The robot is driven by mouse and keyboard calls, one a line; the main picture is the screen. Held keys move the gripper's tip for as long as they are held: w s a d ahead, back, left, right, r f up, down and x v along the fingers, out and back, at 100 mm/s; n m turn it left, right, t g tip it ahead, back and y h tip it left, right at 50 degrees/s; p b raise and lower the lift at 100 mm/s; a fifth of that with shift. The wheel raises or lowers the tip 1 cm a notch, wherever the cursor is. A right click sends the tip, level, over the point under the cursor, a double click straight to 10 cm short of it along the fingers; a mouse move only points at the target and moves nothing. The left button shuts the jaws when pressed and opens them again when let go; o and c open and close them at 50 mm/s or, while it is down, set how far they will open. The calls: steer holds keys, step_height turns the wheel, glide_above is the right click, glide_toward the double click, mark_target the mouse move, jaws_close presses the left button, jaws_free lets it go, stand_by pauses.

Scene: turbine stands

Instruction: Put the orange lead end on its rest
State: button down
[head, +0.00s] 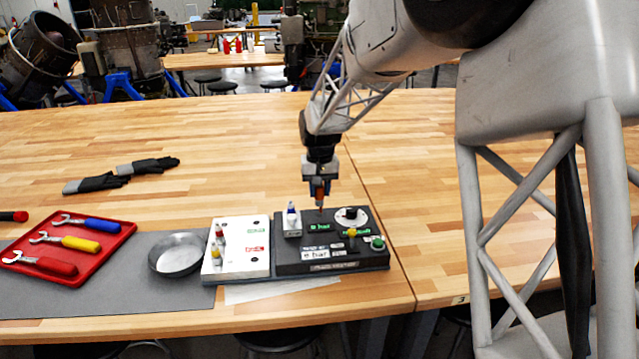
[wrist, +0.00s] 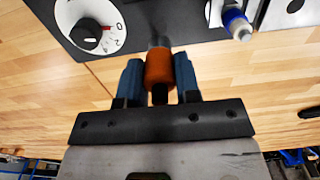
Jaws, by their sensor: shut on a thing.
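My gripper (head: 320,188) is above the back part of a dark grey control unit (head: 290,268) on the bench. Its blue fingers (wrist: 160,80) are shut on the orange lead end (wrist: 159,68), one on each side. The orange lead end also shows small between the fingers in the head view (head: 319,187). It points down, with a dark tip over the unit. A white-and-blue piece (head: 291,213) stands upright in a pale block at the unit's left; it also shows in the wrist view (wrist: 238,24). I cannot tell which part is the orange lead end's rest.
The unit carries a white dial (head: 361,222), a yellow lever (head: 353,233) and a green button (head: 377,243). Left of it are a white panel (head: 240,262), a round metal dish (head: 178,262) and a red tool tray (head: 122,237). Gloves (head: 100,182) lie farther back.

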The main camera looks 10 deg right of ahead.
mark_target(319, 201)
steer(key=shift+f, duration=0.65)
steer(key=shift+f, duration=1.35)
stand_by(1.7)
steer(key=shift+s+f, duration=0.1)
steer(key=shift+f, duration=0.35)
steer(key=c, duration=1.2)
jaws_free()
steer(key=o, duration=0.4)
steer(key=shift+o, duration=1.1)
steer(key=shift+r, duration=0.35)
steer(key=shift+r, duration=0.1)
